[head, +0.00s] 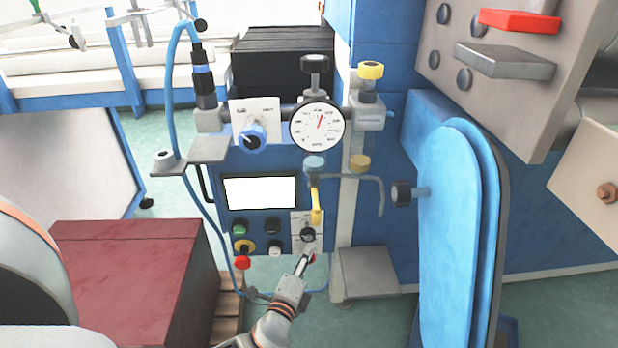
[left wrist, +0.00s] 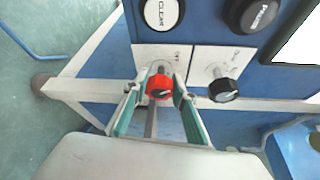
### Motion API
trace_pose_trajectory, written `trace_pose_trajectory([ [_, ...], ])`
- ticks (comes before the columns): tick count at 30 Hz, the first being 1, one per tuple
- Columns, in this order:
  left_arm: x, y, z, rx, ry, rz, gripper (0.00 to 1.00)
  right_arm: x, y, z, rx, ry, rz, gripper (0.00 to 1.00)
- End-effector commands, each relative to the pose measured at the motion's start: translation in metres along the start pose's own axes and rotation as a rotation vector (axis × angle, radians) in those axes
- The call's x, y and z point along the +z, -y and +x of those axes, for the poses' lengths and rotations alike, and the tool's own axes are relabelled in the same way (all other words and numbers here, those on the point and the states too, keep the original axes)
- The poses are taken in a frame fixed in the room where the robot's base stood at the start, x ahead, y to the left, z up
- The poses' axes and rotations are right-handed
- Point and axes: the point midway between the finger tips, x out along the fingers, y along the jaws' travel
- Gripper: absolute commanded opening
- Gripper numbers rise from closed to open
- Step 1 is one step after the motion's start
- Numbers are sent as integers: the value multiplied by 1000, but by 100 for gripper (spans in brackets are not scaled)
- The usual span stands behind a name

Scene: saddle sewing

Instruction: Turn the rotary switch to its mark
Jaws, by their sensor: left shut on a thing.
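The rotary switch, a small red knob (left wrist: 158,87), projects from a white plate (left wrist: 152,52) on the blue panel. In the left wrist view it sits between the two fingers of my left gripper (left wrist: 160,100), which is shut on it. A small pale line shows on the knob's face; the mark on the plate is too small to read. In the head view my left gripper (head: 310,252) reaches the panel's lower right corner and covers most of the red knob. A black knob (left wrist: 223,90) is beside it on its own plate and shows above the gripper in the head view (head: 307,235). My right gripper is not in view.
The control box has a blank white screen (head: 260,193), a red push button (head: 243,262), a blue dial knob (head: 252,136) and a round gauge (head: 317,127). A yellow lever (head: 316,206) hangs close above the gripper. A blue padded form (head: 447,220) stands to the right.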

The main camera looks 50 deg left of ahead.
Motion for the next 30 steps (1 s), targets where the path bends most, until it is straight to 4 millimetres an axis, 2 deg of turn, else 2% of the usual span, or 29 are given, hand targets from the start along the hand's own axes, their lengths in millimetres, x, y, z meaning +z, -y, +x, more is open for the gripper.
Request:
trace_pose_trajectory([
  [13, -1, -1, 0, -77, -2, -192, 5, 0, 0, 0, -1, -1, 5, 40],
  [30, -1, -1, 0, -89, 0, -221, 5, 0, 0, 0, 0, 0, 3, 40],
])
